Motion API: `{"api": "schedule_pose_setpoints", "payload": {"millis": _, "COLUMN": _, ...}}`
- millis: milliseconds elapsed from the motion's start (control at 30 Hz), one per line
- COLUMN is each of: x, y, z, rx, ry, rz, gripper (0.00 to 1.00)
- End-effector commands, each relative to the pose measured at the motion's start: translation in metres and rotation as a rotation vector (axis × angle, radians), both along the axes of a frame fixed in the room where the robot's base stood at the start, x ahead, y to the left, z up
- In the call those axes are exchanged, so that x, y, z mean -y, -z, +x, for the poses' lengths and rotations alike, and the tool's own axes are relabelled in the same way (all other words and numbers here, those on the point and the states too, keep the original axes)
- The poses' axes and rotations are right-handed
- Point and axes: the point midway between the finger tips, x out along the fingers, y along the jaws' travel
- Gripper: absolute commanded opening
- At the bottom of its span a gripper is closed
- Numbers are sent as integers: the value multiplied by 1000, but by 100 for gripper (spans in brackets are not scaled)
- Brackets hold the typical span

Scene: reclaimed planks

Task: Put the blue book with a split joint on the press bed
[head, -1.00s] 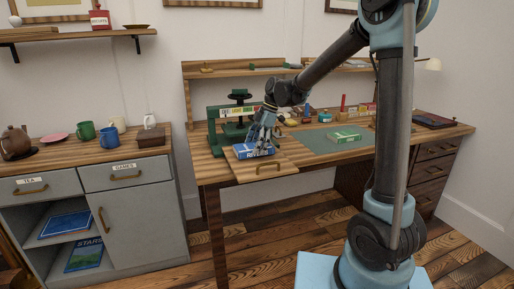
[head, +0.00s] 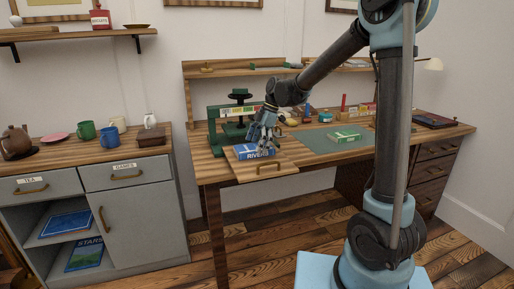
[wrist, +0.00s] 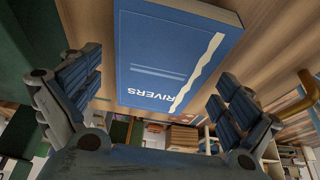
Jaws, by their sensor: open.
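The blue book (head: 248,151), lettered RIVERS, lies flat on a wooden board at the desk's front left. In the wrist view the blue book (wrist: 165,60) shows a jagged pale strip along one side of its cover. My gripper (head: 266,134) is just above the book in the head view. In the wrist view my gripper (wrist: 155,80) is open, one finger on each side of the book, with nothing held. The green press (head: 233,117) stands behind the book on the desk; its bed is hard to make out.
Small jars and tools stand along the back below a shelf (head: 215,71). A grey cabinet (head: 141,212) with mugs is at left. Floor in front of the desk is clear.

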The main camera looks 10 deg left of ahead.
Motion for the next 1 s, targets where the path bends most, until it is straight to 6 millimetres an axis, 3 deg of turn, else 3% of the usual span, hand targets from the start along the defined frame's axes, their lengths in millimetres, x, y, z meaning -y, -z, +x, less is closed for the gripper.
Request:
{"api": "schedule_pose_setpoints", "payload": {"millis": 600, "x": 34, "y": -94, "z": 21, "rx": 0, "ry": 2, "rz": 0, "gripper": 98}}
{"api": "schedule_pose_setpoints", "payload": {"millis": 1000, "x": 41, "y": -108, "z": 23, "rx": 0, "ry": 9, "rz": -3, "gripper": 98}}
